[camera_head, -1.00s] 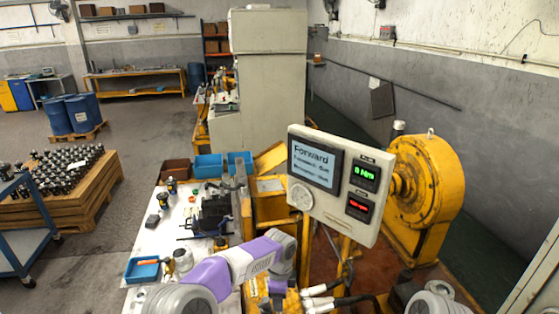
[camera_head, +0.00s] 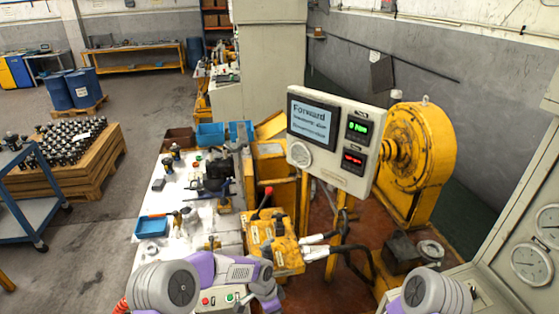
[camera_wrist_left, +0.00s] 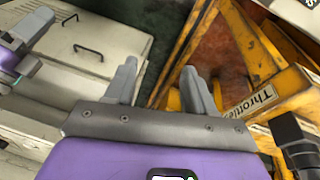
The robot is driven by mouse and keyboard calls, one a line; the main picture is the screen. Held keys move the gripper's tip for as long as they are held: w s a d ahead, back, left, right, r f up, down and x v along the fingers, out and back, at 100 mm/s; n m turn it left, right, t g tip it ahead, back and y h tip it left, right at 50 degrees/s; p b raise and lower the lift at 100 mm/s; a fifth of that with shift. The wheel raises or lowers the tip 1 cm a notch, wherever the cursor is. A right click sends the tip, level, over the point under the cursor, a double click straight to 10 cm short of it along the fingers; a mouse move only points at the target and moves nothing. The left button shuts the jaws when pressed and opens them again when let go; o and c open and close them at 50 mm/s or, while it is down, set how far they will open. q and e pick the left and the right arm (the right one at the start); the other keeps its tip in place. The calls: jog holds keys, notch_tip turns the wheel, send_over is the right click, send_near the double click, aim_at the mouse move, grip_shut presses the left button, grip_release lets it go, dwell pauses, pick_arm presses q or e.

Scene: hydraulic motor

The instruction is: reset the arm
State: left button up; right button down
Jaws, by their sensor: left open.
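My left arm (camera_head: 228,270) reaches in from the lower left in the head view, bent low in front of the yellow hydraulic unit. Its jaws are hard to make out there. In the left wrist view my left gripper (camera_wrist_left: 159,78) has two grey fingers spread apart, with nothing between them. Beyond the fingers are dark floor and a yellow frame (camera_wrist_left: 243,45) with a "Throttle" label. My right arm (camera_head: 436,292) shows only as a grey joint at the lower right of the head view; its gripper is not visible.
The yellow valve unit (camera_head: 272,245) with hoses stands just beyond my left arm. A control panel (camera_head: 335,140) reads "Forward". A button box (camera_head: 218,298) is close to the left arm. The white worktable (camera_head: 180,215) holds tools and bins. A gauge cabinet (camera_head: 520,230) stands at right.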

pick_arm(q)
jog(key=s+a+f+n+b, duration=0.3)
jog(key=s+a+f+n, duration=0.1)
jog(key=s+f+n, duration=0.4)
jog(key=s+a+f+n+t+h+b, duration=0.1)
jog(key=s+a+f+n+b, duration=0.2)
jog(key=s+f+n, duration=0.5)
jog(key=s+a+f, duration=0.1)
jog(key=s, duration=0.4)
jog(key=shift+s+a+f+n+h, duration=0.15)
jog(key=shift+s+f+n+h, duration=0.15)
jog(key=shift+f+n, duration=0.1)
